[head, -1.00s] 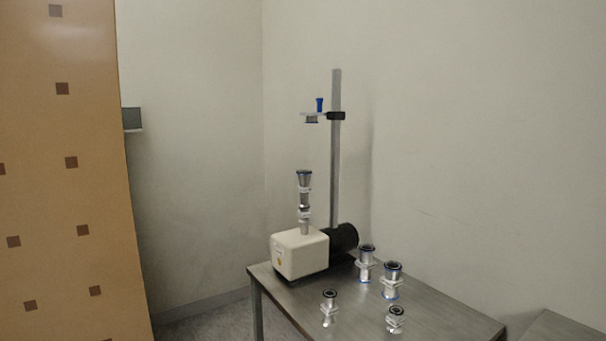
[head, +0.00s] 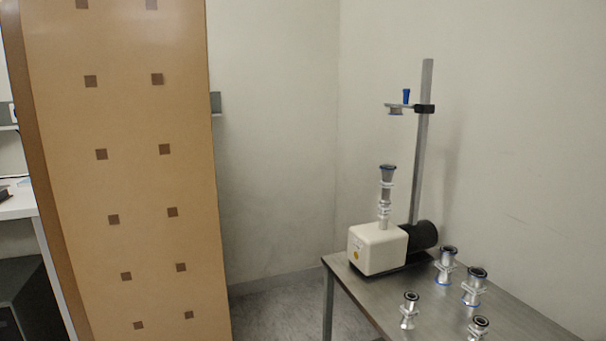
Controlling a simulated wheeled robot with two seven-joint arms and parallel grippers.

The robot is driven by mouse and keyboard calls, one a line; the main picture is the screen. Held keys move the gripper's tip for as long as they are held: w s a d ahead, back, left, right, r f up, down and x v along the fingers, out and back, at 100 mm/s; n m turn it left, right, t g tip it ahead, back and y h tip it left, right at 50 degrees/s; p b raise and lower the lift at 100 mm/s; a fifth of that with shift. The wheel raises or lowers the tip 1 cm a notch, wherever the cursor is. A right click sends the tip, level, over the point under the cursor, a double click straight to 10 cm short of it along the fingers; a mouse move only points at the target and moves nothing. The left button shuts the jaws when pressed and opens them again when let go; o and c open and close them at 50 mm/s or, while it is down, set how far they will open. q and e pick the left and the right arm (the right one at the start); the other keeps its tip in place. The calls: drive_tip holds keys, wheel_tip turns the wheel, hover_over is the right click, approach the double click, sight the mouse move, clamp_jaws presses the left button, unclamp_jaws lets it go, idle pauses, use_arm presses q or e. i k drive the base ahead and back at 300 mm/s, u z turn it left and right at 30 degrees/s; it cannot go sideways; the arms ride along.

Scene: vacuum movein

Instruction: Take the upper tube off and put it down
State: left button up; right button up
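The upper tube (head: 387,176) is a metal piece with a dark, blue-edged flared top. It stands upright at the top of a short stack on the pump. Below it is a lower fitting (head: 383,211) with pale rings, on the white pump box (head: 376,249). A black motor part (head: 424,235) sits behind the box. The pump stands on a metal table (head: 372,303). Neither of my grippers is in view.
Several loose metal tube pieces stand on the table, one of them here (head: 474,287). A vertical post (head: 421,150) behind the pump carries a clamp arm (head: 400,108) with a blue knob above the stack. A tan panel (head: 130,200) with brown squares stands at the left.

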sight(386, 184)
drive_tip(key=u, duration=0.4)
drive_tip(key=i, duration=1.4)
drive_tip(key=z, duration=0.2)
